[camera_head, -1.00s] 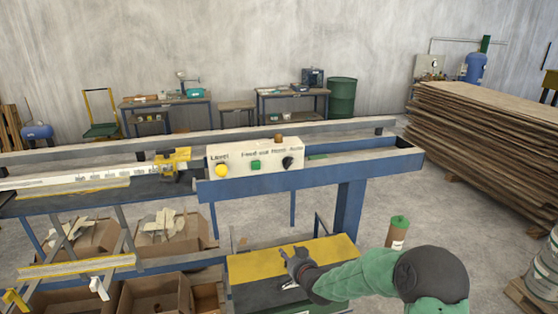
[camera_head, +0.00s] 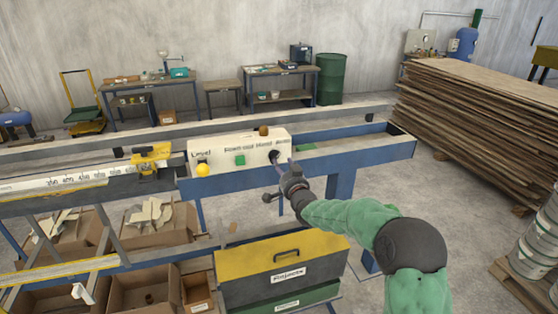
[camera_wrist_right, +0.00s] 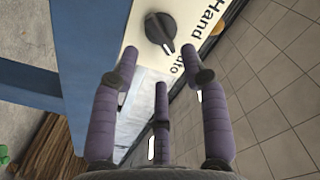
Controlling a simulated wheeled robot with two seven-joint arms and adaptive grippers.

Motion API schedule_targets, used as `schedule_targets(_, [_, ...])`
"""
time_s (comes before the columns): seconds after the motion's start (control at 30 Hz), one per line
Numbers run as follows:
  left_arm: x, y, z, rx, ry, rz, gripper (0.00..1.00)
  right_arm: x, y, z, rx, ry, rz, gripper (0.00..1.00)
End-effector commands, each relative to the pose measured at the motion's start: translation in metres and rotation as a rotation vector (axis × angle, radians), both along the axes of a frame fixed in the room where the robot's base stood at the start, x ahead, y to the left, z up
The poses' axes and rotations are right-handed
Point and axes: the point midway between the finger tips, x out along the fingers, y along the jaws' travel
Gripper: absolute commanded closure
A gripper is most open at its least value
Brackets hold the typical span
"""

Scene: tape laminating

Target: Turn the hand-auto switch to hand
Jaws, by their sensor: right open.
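The hand-auto switch is a black rotary knob (camera_head: 274,157) at the right end of a white control panel (camera_head: 215,165). In the right wrist view the knob (camera_wrist_right: 160,30) sits beside the printed words "Hand" and "Auto", its pointer angled down-right, toward the "Auto" side. My right gripper (camera_head: 283,172) is just in front of the knob. Its purple fingers (camera_wrist_right: 160,72) are spread, with nothing between them; the knob lies ahead of the tips, apart from them. One finger partly covers "Auto". My left gripper is out of view.
The panel also carries a yellow button (camera_head: 203,170) and a green button (camera_head: 240,160). It is mounted on a blue conveyor frame (camera_head: 370,155). A yellow-topped box (camera_head: 245,258) stands below, beside cardboard boxes (camera_head: 145,289). Stacked boards (camera_head: 480,125) stand at right.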

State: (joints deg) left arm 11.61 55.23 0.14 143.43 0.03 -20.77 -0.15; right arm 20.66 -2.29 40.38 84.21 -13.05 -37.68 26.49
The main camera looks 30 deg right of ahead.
Motion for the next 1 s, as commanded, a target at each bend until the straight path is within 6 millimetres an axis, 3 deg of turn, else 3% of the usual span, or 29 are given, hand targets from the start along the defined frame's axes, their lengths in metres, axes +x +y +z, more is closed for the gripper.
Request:
schedule_targets(0.33, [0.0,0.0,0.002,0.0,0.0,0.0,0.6,0.04,-0.01,0.0,0.0,0.0,0.0,0.55])
schedule_targets(0.77, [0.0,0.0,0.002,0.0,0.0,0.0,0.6,0.047,-0.011,0.0,0.001,0.0,0.0,0.55])
schedule_targets(0.8, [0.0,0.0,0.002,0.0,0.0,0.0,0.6,0.047,-0.011,0.0,0.0,0.0,0.0,0.58])
schedule_targets(0.93, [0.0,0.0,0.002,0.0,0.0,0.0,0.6,0.047,-0.011,0.0,0.0,0.0,0.0,0.94])
schedule_targets(1.0, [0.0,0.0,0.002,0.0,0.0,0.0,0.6,0.047,-0.011,0.0,0.0,0.0,0.0,1.0])
